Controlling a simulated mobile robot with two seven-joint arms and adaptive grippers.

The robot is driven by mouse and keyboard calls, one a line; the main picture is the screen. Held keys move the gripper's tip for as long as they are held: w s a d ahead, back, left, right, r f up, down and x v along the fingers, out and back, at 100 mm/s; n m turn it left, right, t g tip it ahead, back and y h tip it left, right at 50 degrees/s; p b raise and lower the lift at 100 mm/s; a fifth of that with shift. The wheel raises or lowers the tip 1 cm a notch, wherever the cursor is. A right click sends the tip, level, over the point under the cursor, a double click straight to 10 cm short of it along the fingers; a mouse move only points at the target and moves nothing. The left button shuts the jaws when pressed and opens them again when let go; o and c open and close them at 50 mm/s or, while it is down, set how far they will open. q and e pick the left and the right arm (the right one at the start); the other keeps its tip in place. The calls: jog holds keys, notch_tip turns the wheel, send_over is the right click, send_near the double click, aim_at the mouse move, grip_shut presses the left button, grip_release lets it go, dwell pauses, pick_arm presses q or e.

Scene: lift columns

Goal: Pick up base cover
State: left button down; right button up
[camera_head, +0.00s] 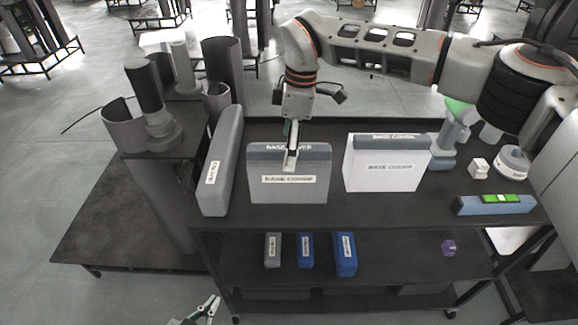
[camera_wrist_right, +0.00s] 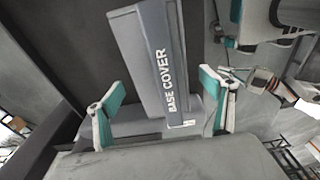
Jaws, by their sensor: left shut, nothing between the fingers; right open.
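A grey box-shaped base cover (camera_head: 260,193) labelled "BASE COVER" stands upright on the dark table, left of centre. A second base cover (camera_head: 370,181), white in front with a grey top, stands to its right. My right gripper (camera_wrist_right: 160,105) is open, with a teal-and-white finger on each side of a base cover (camera_wrist_right: 145,50) in the right wrist view. In the head view this gripper (camera_head: 291,153) points down at the top of the grey base cover; whether the fingers touch it cannot be told. My left gripper (camera_head: 211,307) is shut and empty, low at the bottom edge.
A blue-grey block with a green display (camera_head: 495,203) lies at the table's right. The lower shelf (camera_head: 400,258) holds grey and blue labelled boxes and a purple piece (camera_head: 449,247).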

pick_arm(q)
jog(key=shift+w+r, duration=0.3)
pick_arm(e)
jog(key=shift+f, duration=0.3)
jog(key=c, duration=1.9)
jog(key=shift+r, duration=0.1)
